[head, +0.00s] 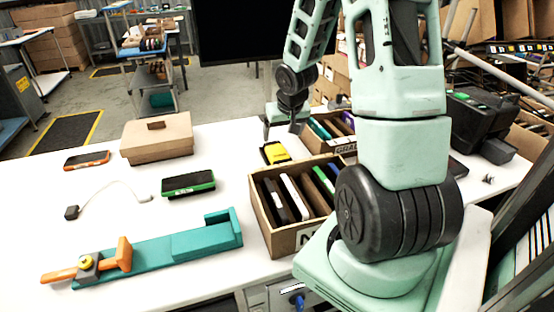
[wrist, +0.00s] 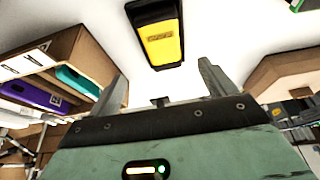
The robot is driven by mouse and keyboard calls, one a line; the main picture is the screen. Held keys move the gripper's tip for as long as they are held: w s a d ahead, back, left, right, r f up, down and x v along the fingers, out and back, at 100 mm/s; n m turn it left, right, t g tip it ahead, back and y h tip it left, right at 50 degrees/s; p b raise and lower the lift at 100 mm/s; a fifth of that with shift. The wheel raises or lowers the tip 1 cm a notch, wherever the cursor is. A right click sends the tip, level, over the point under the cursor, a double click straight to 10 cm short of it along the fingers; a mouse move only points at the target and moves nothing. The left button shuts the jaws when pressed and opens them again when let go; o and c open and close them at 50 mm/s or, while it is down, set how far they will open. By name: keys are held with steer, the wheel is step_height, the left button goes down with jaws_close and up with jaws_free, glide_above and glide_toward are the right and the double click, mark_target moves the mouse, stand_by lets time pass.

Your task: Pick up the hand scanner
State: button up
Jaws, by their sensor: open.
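A yellow and black handheld device (head: 274,152), which looks like the hand scanner, lies on the white table just behind the near carton. In the wrist view the same device (wrist: 158,40) lies beyond the fingertips, roughly in line with the gap between them. My gripper (head: 281,131) is open and empty, above the table and close to the device. Its two fingers also show in the wrist view (wrist: 163,82), apart from the device.
A near carton (head: 283,240) holds several upright devices; another carton (head: 343,147) stands behind it. A green-edged device (head: 188,185), an orange-edged device (head: 87,160), a closed cardboard box (head: 157,140) and a teal fixture (head: 190,245) occupy the left.

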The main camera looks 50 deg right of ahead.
mark_target(277, 150)
steer(key=x, duration=0.3)
steer(key=shift+w+f, duration=0.15)
steer(key=shift+f, duration=0.2)
steer(key=x, duration=0.5)
steer(key=shift+w+a, duration=0.15)
steer(key=shift+w, duration=0.05)
steer(key=c, duration=1)
